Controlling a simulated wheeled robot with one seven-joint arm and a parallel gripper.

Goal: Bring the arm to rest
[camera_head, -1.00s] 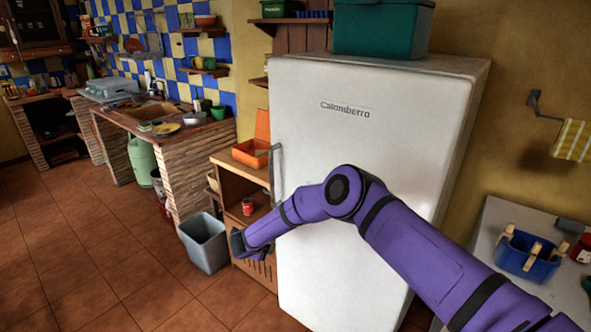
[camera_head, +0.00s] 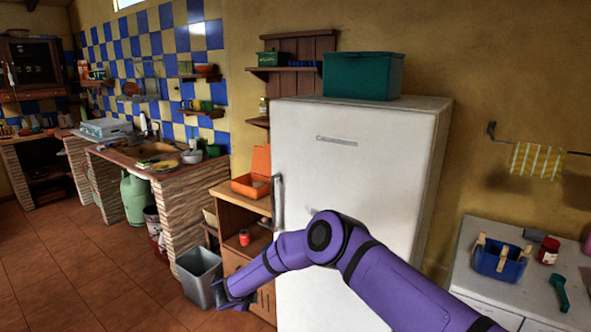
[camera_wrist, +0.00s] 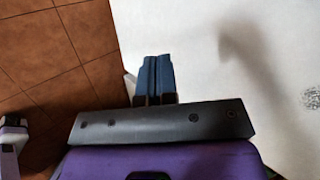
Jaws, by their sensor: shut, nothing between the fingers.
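My purple arm reaches in from the lower right across the front of the white fridge (camera_head: 345,165) in the head view. My gripper (camera_head: 226,301) is low at the fridge's left side, in front of the wooden cabinet and near the grey bin. In the wrist view my gripper (camera_wrist: 155,75) shows two blue fingers pressed together with nothing between them. The white fridge surface (camera_wrist: 225,60) fills the right of the wrist view, with a dark shadow on it. I cannot tell how far the fingers are from it.
A grey bin (camera_head: 199,275) stands on the tiled floor beside a wooden cabinet (camera_head: 232,222) bearing an orange box (camera_head: 248,187). A white counter (camera_head: 480,279) at right holds a blue basket (camera_head: 499,261). The tiled floor (camera_head: 70,275) at left is clear.

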